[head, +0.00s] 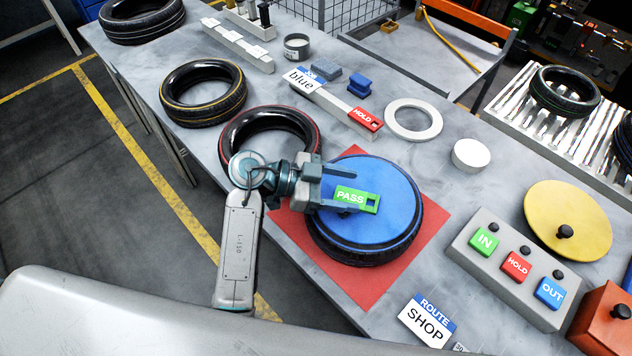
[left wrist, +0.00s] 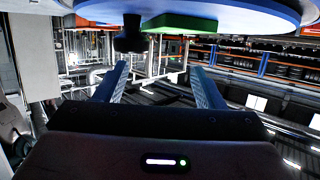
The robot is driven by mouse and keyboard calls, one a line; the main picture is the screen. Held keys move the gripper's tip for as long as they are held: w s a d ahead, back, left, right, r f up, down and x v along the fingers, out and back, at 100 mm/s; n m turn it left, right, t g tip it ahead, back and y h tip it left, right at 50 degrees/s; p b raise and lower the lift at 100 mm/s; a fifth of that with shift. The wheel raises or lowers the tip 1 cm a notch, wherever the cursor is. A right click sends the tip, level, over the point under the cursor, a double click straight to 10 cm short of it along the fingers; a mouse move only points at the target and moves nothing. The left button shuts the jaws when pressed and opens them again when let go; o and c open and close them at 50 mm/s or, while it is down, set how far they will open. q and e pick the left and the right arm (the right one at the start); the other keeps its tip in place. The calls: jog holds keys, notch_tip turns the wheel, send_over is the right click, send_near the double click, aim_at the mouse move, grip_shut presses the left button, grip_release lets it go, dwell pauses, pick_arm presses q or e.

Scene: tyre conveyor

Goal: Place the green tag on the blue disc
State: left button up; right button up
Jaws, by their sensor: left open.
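The green tag (head: 357,199), marked PASS, appears to lie flat on the blue disc (head: 395,192). The blue disc sits on top of a black tyre (head: 362,256) on a red mat (head: 423,232). My left gripper (head: 348,190) is open over the left part of the disc, with its fingers around the left end of the tag. In the left wrist view the green tag (left wrist: 182,22) touches the blue disc (left wrist: 245,17), beside a dark knob (left wrist: 129,36). Both fingers (left wrist: 160,84) are apart with nothing between them. My right gripper is not in view.
A red HOLD tag (head: 363,119) lies on a rack (head: 335,103) behind, beside a grey ring (head: 413,119). A button box (head: 515,265), a yellow disc (head: 567,221) and a white puck (head: 471,155) stand to the right. More tyres (head: 203,92) lie at the left.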

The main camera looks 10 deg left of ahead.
pick_arm(q)
jog(key=b+v, duration=0.2)
jog(key=v, duration=0.9)
jog(key=shift+a, duration=0.4)
jog(key=shift+d+r, duration=0.1)
